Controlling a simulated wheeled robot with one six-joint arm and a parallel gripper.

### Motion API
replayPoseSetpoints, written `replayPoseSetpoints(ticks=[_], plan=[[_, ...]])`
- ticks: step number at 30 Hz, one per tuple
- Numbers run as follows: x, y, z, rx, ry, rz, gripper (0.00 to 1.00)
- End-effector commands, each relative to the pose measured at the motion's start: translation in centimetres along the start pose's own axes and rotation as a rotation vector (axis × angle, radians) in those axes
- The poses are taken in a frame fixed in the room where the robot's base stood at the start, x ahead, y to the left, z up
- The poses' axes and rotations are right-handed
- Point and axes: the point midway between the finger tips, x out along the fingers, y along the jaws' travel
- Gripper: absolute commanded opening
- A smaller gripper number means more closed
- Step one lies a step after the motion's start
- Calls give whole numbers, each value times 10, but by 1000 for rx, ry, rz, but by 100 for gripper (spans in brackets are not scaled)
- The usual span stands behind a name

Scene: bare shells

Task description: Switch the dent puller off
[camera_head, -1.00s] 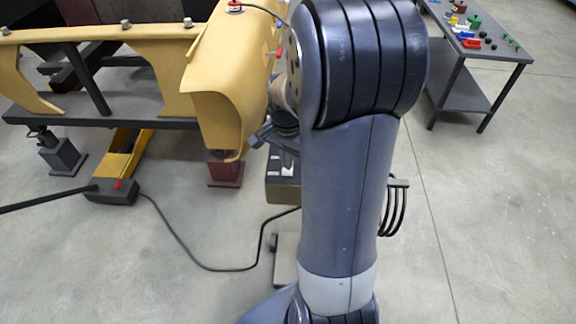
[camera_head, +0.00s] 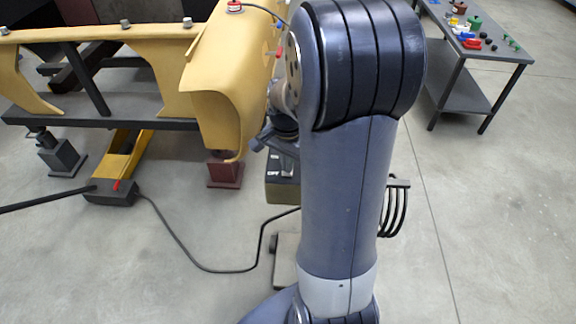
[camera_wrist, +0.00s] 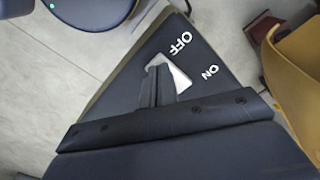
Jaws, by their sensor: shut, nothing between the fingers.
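A pale metal switch piece (camera_wrist: 174,76) lies beside the words, partly covered by my fingers. My gripper (camera_wrist: 157,82) is shut and empty, with its fingertips at the switch piece. I cannot tell whether they touch it or which way the switch is set. In the head view my gripper (camera_head: 287,160) is over the box, mostly hidden by my arm.
The yellow panel (camera_head: 222,90) sits close left of my gripper, on a dark red stand (camera_head: 225,172). A black cable (camera_head: 205,268) runs across the floor to the box. A grey table (camera_head: 480,55) with small coloured parts stands at the right. Open floor lies between.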

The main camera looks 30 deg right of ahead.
Motion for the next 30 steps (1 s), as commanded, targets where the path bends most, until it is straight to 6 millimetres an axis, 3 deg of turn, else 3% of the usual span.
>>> replayPoseSetpoints(ticks=[10,30], plan=[[-4,0,0,0,0,0,0],[-58,0,0,0,1,-1,0]])
